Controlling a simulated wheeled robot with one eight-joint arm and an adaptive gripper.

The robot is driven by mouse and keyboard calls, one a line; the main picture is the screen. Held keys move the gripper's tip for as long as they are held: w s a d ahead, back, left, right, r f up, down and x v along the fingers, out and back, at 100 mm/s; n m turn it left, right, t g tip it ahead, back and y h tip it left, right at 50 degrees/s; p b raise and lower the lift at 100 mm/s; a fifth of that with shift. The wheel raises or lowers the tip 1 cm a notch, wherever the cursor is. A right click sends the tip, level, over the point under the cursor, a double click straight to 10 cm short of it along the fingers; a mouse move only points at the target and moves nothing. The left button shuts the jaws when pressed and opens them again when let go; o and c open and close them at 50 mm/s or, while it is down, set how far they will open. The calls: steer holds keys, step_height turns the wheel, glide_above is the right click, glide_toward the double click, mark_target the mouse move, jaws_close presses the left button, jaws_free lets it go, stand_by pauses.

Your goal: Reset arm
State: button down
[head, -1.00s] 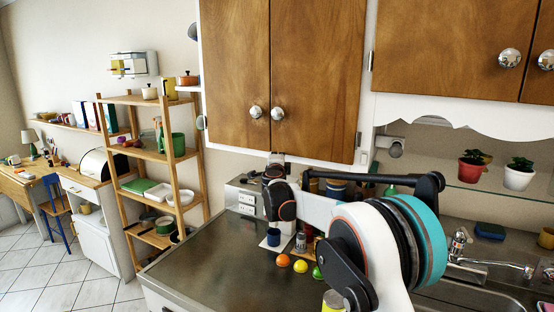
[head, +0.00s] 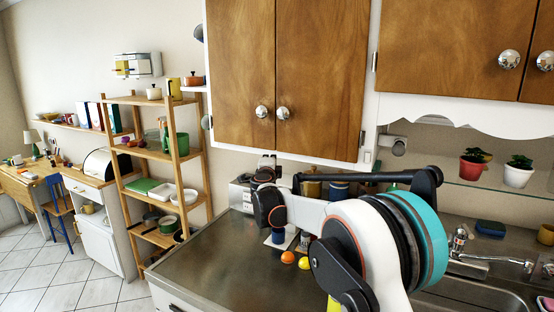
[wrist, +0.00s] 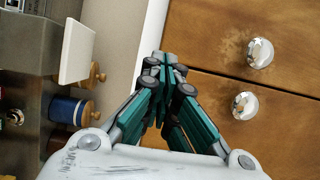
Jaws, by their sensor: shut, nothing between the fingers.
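My gripper (wrist: 163,62) shows in the wrist view with its teal and grey fingers drawn together at the tips. It is shut and empty. In that view it points toward the gap between a white cabinet edge and the wooden cabinet doors (wrist: 215,60). In the head view my arm reaches across the counter from the right, below the upper cabinet (head: 290,75). The gripper's fingers cannot be made out clearly there, as the arm's own links cover much of that area.
A metal counter (head: 205,250) lies under the arm. An orange ball (head: 288,257) and a yellow ball (head: 304,263) sit on it, near a blue mug (head: 278,237). A sink (head: 470,292) is at right. A wooden shelf rack (head: 160,155) stands left, with open floor beyond.

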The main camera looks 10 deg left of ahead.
steer(key=s+a, duration=0.3)
steer(key=a, duration=0.2)
steer(key=s+d+r+n+y+b, duration=0.25)
steer(key=d+r+n, duration=0.25)
steer(key=d+r, duration=0.55)
steer(key=s+d+n+g+b, duration=0.1)
steer(key=s+d+n, duration=0.2)
steer(key=s+d, duration=0.45)
steer(key=s+d+n+g+b, duration=0.1)
steer(key=s+d+n+g, duration=0.3)
steer(key=d, duration=0.6)
steer(key=s+d+f+n+g+h+b, duration=0.1)
steer(key=s+d+f, duration=0.4)
steer(key=s+f, duration=0.5)
steer(key=s+d+f+n+g+h+b, duration=0.2)
steer(key=s+d+f, duration=0.4)
steer(key=s, duration=1.1)
steer(key=s+d+f+n+g+h+b, duration=0.1)
steer(key=s+d+f, duration=0.5)
steer(key=s+f, duration=0.8)
steer(key=shift+s+d+f+g+h+b, duration=0.2)
steer(key=shift+f+g+h+b, duration=0.1)
steer(key=shift+g+h, duration=0.4)
